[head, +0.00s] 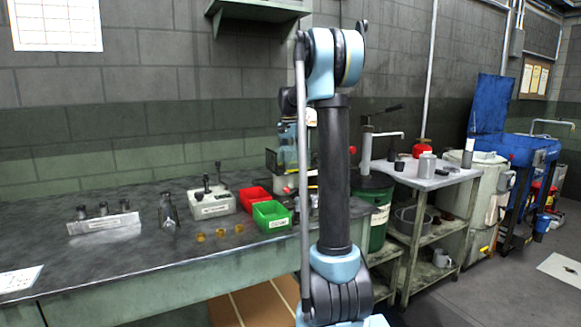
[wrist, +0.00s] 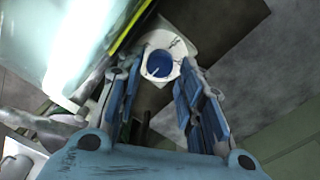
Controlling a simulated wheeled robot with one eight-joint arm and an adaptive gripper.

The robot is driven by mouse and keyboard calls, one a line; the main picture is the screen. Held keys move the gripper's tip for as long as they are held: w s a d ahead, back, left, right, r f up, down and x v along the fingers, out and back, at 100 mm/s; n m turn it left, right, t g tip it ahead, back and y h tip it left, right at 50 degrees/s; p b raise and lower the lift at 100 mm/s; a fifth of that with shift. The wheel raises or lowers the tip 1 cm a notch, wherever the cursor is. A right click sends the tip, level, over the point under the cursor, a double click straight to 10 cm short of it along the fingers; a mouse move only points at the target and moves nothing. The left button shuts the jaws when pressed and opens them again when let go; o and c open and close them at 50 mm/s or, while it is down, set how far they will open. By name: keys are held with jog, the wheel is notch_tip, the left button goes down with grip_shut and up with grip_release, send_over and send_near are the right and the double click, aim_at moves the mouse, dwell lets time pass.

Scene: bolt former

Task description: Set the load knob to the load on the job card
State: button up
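My gripper (wrist: 160,76) shows in the wrist view with its two blue-padded fingers spread apart and nothing held between them. Beyond the fingertips is a white rounded part with a blue round face (wrist: 159,64). I cannot tell whether it is the load knob, or whether the fingers touch it. In the head view the bench machine (head: 286,158) stands at the back of the bench, largely hidden by my arm. No load knob can be made out there. A white printed sheet (head: 18,279), possibly the job card, lies at the bench's left front; its text is unreadable.
The bench (head: 120,262) holds a grey block with several dark pieces (head: 104,222), a pale box with levers (head: 212,204), red (head: 255,198) and green (head: 271,216) bins, and small brass pieces (head: 220,233). A shelf cart (head: 425,180) stands to the right. The bench's front left is mostly clear.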

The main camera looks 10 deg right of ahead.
jog(key=shift+f, duration=1.1)
jog(key=c, duration=0.8)
jog(key=shift+n, duration=0.4)
jog(key=n, duration=0.4)
jog(key=shift+a+n, duration=0.1)
jog(key=shift+n, duration=0.3)
jog(key=n, duration=0.6)
